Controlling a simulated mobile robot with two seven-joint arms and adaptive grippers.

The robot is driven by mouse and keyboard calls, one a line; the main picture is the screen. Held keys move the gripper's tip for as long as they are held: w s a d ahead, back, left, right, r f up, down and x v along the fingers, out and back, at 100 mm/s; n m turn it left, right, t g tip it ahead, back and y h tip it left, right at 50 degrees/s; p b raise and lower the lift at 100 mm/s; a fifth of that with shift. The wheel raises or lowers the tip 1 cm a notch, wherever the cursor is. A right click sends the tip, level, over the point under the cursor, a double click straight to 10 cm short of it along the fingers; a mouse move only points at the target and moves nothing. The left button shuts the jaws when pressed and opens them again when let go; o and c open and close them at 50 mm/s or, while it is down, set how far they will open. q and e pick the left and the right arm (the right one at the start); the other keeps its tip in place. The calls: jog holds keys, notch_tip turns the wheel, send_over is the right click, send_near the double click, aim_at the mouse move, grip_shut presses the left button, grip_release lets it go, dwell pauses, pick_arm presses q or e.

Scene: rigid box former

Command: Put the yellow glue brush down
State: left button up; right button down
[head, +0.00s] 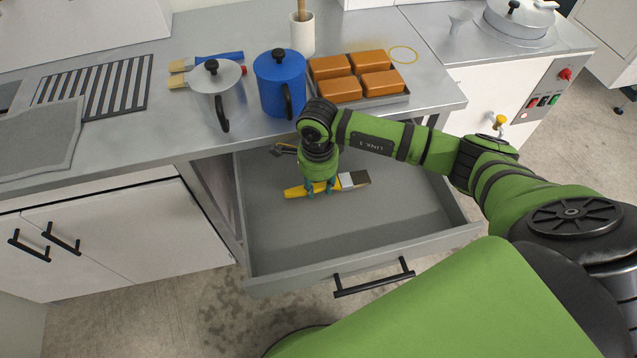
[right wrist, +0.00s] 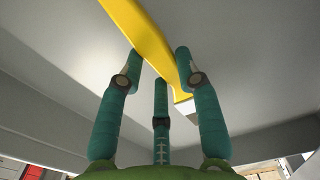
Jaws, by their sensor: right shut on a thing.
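In the right wrist view, the teal fingers (right wrist: 160,70) close around the yellow handle (right wrist: 139,28). My left gripper is in no view.
A dark tool (head: 284,150) lies at the drawer's back, partly hidden. The drawer's front and right floor are clear.

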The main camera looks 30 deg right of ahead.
aim_at(318, 188)
jog(key=shift+f, duration=0.55)
jog(key=shift+f, duration=0.1)
jog(key=c, duration=0.9)
grip_release()
jog(key=shift+o, duration=0.2)
jog(key=shift+w+r, duration=0.1)
jog(key=shift+r, duration=0.25)
notch_tip(318, 188, up, 12)
jog(key=b, duration=0.2)
jog(key=shift+f, duration=0.2)
